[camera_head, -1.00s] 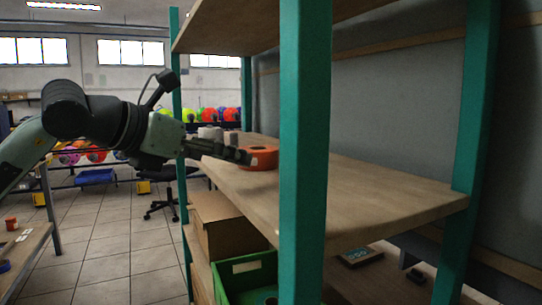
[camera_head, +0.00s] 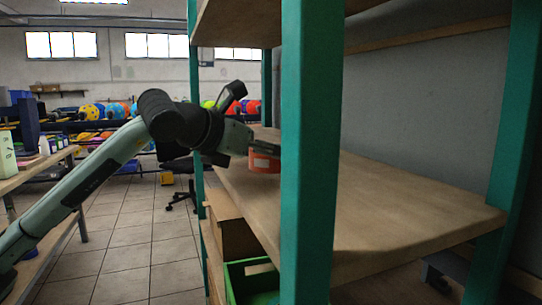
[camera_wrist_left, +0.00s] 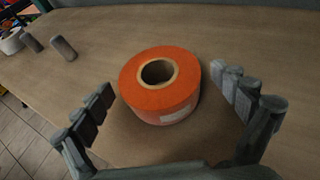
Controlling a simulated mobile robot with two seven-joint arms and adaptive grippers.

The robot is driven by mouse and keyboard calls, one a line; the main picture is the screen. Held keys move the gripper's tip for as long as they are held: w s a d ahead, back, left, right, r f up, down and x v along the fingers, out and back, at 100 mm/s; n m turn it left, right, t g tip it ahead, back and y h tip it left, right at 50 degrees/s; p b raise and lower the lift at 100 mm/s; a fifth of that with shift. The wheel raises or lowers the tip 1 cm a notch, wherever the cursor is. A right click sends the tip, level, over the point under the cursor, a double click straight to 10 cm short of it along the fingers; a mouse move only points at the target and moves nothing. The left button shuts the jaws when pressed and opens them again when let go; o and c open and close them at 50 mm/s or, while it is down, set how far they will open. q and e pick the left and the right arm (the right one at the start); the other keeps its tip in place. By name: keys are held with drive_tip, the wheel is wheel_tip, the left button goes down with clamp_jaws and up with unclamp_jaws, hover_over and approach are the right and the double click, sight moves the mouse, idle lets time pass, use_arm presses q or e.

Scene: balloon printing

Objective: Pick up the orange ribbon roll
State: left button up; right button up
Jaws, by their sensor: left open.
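The orange ribbon roll (camera_head: 264,162) is on the wooden shelf board (camera_head: 345,200), partly behind the green post in the head view. In the left wrist view the roll (camera_wrist_left: 148,97) lies flat, with its cardboard core facing up and a pale label low on its side. My left gripper (camera_wrist_left: 160,80) is open, with one finger on each side of the roll and a visible gap to both. In the head view my left gripper (camera_head: 247,143) is at the roll, its fingertips hidden by the post. My right gripper is not in view.
A green shelf post (camera_head: 309,150) stands in front of the board. Two small grey cylinders (camera_wrist_left: 62,47) and a white roll (camera_wrist_left: 12,41) are farther left on the board. A cardboard box (camera_head: 235,238) and a green crate (camera_head: 252,283) are below. The board's right side is clear.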

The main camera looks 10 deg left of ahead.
use_arm(q)
drive_tip(key=shift+w+d+f, duration=0.1)
drive_tip(key=shift+w, duration=0.1)
drive_tip(key=c, duration=1.4)
wheel_tip(320, 180, up, 5)
drive_tip(key=shift+f, duration=0.15)
drive_tip(key=w+a+r, duration=0.1)
drive_tip(key=a+r, duration=0.5)
drive_tip(key=a, duration=0.5)
drive_tip(key=shift+w+a+r, duration=0.2)
drive_tip(key=shift+a, duration=0.15)
